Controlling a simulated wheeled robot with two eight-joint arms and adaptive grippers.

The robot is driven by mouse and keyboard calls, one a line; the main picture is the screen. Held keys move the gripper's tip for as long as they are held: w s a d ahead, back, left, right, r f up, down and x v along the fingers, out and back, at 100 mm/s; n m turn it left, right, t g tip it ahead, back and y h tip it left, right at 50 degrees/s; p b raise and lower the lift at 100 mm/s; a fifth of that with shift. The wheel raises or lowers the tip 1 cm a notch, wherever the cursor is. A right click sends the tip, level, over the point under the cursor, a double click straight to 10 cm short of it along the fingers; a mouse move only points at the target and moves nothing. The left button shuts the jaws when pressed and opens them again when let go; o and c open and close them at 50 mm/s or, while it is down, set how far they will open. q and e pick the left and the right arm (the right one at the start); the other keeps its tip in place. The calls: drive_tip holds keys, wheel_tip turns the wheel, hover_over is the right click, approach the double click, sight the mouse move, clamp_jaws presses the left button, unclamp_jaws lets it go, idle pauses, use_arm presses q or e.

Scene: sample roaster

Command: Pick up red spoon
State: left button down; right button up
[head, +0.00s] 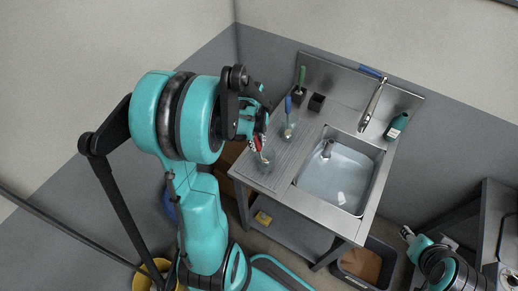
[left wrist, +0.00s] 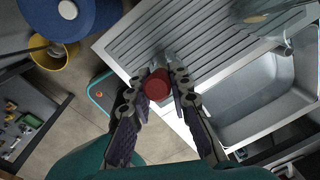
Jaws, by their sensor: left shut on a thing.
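The red spoon (head: 257,143) shows at the front left of the sink's ribbed drainboard, as a red handle between my left gripper's fingers. My left gripper (head: 259,138) is shut on that handle. In the left wrist view the red handle end (left wrist: 157,86) is seen end-on between the fingertips (left wrist: 159,82). The handle's lower part and the spoon's bowl are hard to make out; a clear cup (head: 263,162) shows just below, and I cannot tell whether the spoon is inside it. My right gripper (head: 411,236) is at the lower right, small and away from the counter.
A blue-handled utensil stands in a clear cup (head: 288,131) close behind. A green-handled brush (head: 301,80) and a dark box (head: 317,102) are at the back. The sink basin (head: 336,181) lies to the right, with a teal bottle (head: 396,126) beyond it.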

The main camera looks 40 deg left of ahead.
use_arm(q)
wheel_tip(320, 180, up, 10)
drive_tip(key=shift+p, duration=1.25)
drive_tip(key=shift+f, duration=0.1)
